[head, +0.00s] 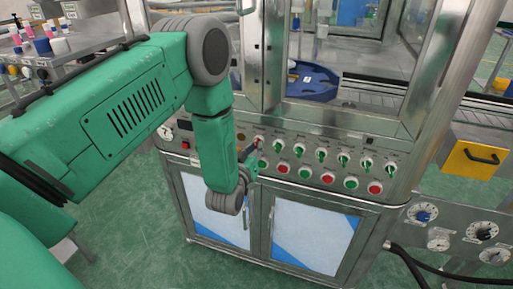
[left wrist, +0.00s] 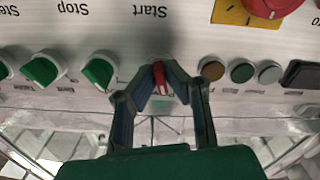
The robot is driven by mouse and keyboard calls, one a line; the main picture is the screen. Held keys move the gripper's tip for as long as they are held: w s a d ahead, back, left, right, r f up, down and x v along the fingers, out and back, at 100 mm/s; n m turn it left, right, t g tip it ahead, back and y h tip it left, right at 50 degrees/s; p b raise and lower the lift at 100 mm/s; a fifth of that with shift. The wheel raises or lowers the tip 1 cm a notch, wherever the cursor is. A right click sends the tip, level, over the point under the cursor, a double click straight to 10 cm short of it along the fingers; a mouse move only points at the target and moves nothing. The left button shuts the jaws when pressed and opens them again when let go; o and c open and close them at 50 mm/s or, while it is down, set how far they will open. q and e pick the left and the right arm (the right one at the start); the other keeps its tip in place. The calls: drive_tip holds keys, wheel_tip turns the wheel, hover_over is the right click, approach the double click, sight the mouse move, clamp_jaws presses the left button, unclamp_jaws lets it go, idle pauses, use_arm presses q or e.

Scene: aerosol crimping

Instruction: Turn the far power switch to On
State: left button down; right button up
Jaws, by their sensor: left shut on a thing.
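A row of rotary switches runs along the cabinet's control panel in the head view. My left gripper (head: 252,150) is at the left end of that row, partly hidden by its own arm. In the left wrist view my left gripper (left wrist: 161,80) is shut on a switch with a red handle (left wrist: 159,73), with a fingertip on each side of it. The handle stands nearly upright in that picture. Green-handled switches (left wrist: 98,70) sit to its left, their handles slanted. The wrist picture is upside down. My right gripper is not in view.
In the left wrist view, small round brown (left wrist: 212,70), green (left wrist: 242,71) and grey (left wrist: 270,73) parts lie close right of the gripper. A red knob on a yellow plate (left wrist: 232,12) is above them. In the head view, red and green buttons (head: 328,177) line the panel below the switches.

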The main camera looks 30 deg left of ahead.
use_arm(q)
drive_tip(key=m, duration=0.4)
drive_tip(key=shift+w+r+m, duration=0.1)
drive_tip(key=shift+r+m, duration=0.15)
drive_tip(key=shift+m, duration=0.05)
drive_tip(key=m, duration=0.4)
drive_tip(key=shift+a, duration=0.15)
drive_tip(key=shift+m, duration=0.4)
drive_tip(key=c, duration=1.7)
unclamp_jaws()
drive_tip(key=shift+f, duration=0.1)
